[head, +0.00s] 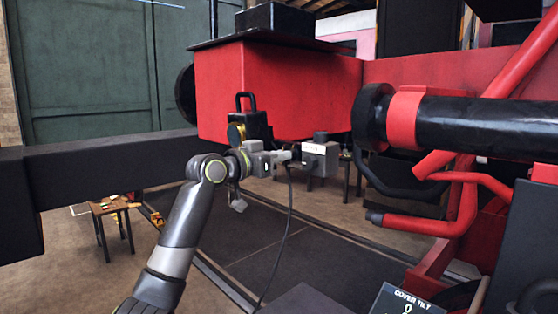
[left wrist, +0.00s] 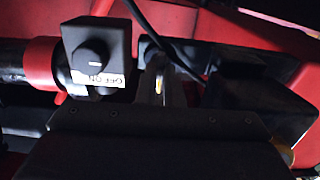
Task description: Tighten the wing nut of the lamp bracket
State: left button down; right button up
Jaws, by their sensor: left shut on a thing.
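My left gripper (head: 284,157) reaches in from the left at the middle of the head view. Its fingers (left wrist: 163,88) are shut on a small part beside a dark box with a knob and an OFF/ON label (head: 318,150). The part sits where the wing nut would be, but the fingers hide nearly all of it. The box (left wrist: 97,45) shows in the left wrist view, left of the fingers. A black lamp with a handle (head: 248,121) stands behind my wrist, against the red beam. My right gripper is not in view.
A black cable (head: 289,210) hangs below the gripper and crosses near the fingers in the left wrist view (left wrist: 165,45). Red pipes (head: 465,195) and a black cylinder (head: 480,122) are at right. A small wooden table (head: 108,207) stands at left.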

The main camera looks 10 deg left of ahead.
pick_arm(q)
jog(key=shift+f, duration=0.15)
dwell(0.4)
jog(key=c, duration=1.6)
grip_release()
jog(key=shift+o, duration=0.2)
jog(key=shift+s+a, duration=0.1)
jog(key=b+v, duration=0.6)
jog(key=v, duration=1.1)
